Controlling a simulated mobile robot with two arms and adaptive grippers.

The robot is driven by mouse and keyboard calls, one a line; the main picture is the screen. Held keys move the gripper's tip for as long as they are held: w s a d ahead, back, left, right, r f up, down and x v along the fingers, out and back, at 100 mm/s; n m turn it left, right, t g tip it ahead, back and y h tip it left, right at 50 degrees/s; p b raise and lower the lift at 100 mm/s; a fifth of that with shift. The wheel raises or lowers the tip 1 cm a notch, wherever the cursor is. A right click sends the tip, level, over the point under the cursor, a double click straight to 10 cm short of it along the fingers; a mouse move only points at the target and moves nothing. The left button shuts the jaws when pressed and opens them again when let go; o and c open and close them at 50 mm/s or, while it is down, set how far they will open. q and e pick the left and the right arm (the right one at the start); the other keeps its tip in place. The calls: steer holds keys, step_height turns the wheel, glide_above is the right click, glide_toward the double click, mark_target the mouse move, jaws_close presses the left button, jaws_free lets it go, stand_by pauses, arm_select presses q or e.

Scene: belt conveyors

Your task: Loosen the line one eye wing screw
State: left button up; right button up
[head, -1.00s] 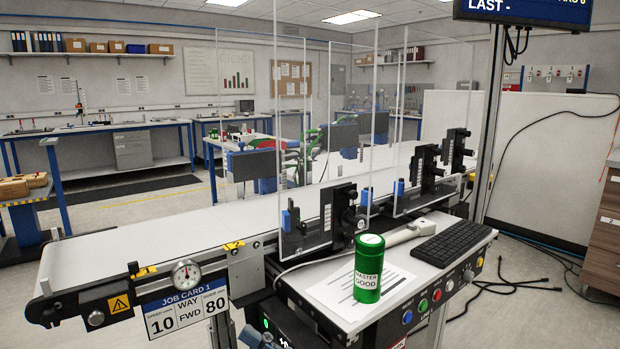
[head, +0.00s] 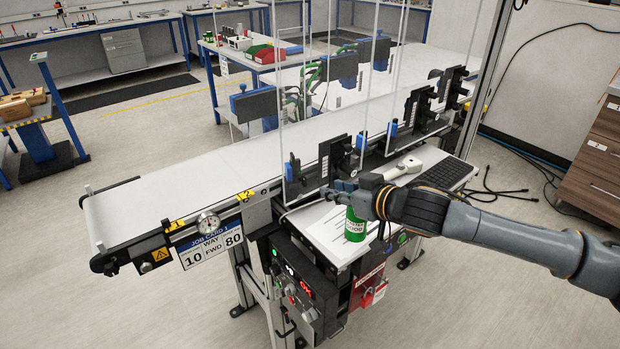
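The line one eye, a black block on a bracket (head: 337,155), stands at the near edge of the conveyor beside a clear guard panel. Its wing screw is too small or hidden to make out. My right gripper (head: 331,191) reaches in from the right, its tip just below and in front of this bracket. I cannot tell whether it touches the bracket or whether its fingers are apart. My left gripper is not in view.
A green MASTER GOOD can (head: 355,226) stands on the side shelf directly below my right gripper. A keyboard (head: 446,173) and a white handheld device (head: 405,168) lie behind. The conveyor belt (head: 180,195) is clear. More eye brackets (head: 420,108) stand farther along.

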mark_target(303, 180)
steer(key=p+x, duration=0.1)
steer(key=x, duration=0.9)
steer(key=shift+a, duration=0.15)
steer(key=shift+w, duration=0.1)
steer(key=shift+c, duration=0.5)
jaws_close()
